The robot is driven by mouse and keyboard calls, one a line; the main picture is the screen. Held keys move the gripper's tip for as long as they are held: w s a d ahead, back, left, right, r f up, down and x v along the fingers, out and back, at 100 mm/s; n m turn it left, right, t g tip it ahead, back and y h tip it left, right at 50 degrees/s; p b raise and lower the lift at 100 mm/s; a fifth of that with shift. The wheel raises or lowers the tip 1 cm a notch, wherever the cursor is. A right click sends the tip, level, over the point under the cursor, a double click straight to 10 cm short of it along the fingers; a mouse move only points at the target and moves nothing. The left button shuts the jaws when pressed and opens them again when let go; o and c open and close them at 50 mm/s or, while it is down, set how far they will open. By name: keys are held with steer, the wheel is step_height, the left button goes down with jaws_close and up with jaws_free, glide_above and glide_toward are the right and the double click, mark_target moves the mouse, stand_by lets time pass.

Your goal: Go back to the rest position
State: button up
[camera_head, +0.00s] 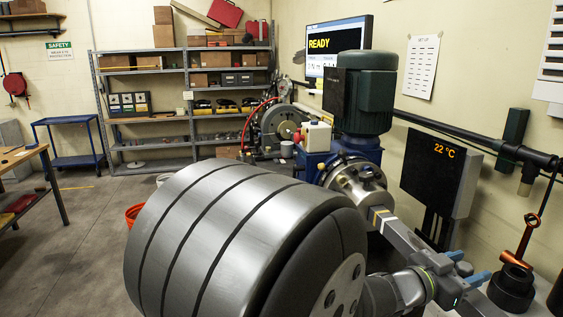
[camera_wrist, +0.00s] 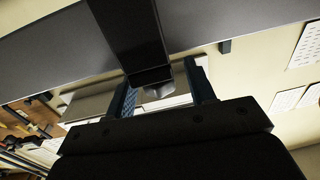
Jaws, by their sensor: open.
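My gripper (camera_head: 468,267) is at the lower right in the head view, with its blue fingers apart beside the end of a grey metal bar (camera_head: 408,240). The bar runs from the round steel flange (camera_head: 357,182) of the motor unit toward my gripper. In the wrist view my gripper (camera_wrist: 162,82) shows two blue fingers spread apart. A dark post (camera_wrist: 130,35) with a small metal tip (camera_wrist: 158,91) shows between them. I cannot tell whether either finger touches it. My large grey arm links hide much of the bench in the head view.
A green motor (camera_head: 366,92) stands behind the flange. A dark display reading 22 °C (camera_head: 437,172) is on the right wall. A black block (camera_head: 512,286) with a copper-coloured hook piece stands right of my gripper. A screen (camera_head: 338,47) reads READY. Open floor lies to the left.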

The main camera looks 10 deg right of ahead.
steer(key=shift+s+n+t, duration=0.1)
steer(key=shift+n+t, duration=0.2)
steer(key=s+a, duration=0.1)
steer(key=a, duration=1.1)
steer(key=shift+s+a, duration=0.15)
steer(key=shift+o, duration=0.2)
